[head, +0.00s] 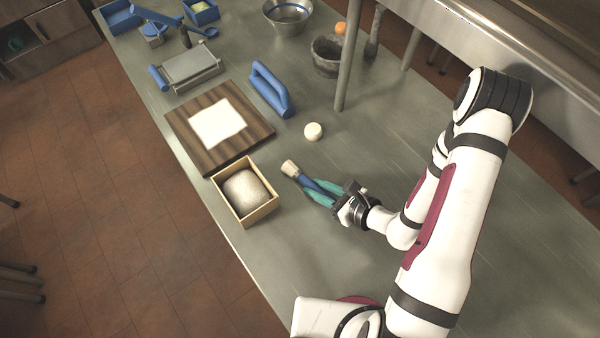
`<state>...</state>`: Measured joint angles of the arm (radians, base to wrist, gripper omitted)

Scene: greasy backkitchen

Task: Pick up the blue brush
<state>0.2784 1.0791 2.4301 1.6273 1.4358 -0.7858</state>
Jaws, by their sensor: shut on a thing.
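The blue brush (306,181) is over the steel counter near its middle, with its pale bristle head (290,168) pointing up and left. My gripper (316,188) has two teal fingers, and they are shut on the brush's blue handle, one on each side. The rear of the handle is hidden between the fingers and the gripper body. I cannot tell whether the brush touches the counter or is slightly above it.
A wooden box (247,217) with a pale lump stands left of the brush. A round white piece (313,131), a dark wooden board (180,128) and a blue-handled tool (270,90) lie farther back. A grey post (350,60) rises behind. The front counter is clear.

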